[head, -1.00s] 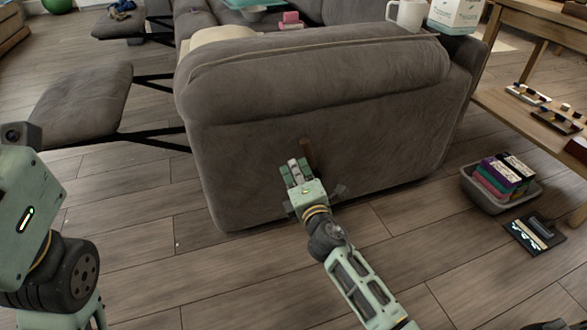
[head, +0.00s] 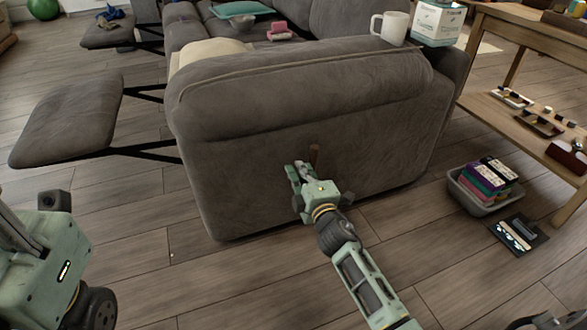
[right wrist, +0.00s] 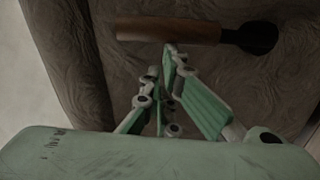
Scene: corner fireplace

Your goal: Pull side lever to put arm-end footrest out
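The side lever (head: 314,155) is a short brown wooden handle on the end face of the grey sofa arm (head: 370,150). In the right wrist view the lever (right wrist: 168,31) lies across the top, with a dark pivot at its right end. My right gripper (head: 297,166) is at the lever, its tips close together just below the handle; contact is unclear. No handle shows between the fingers. The arm-end footrest (head: 70,117) stands extended at the left on black struts. My left gripper's green body (head: 50,255) is at the left edge; its fingers cannot be made out.
A second footrest (head: 106,33) is out farther back. A white mug (head: 390,27) and a box (head: 436,22) stand by the sofa arm's top. A grey bin (head: 480,197) and a wooden table (head: 530,45) are at the right.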

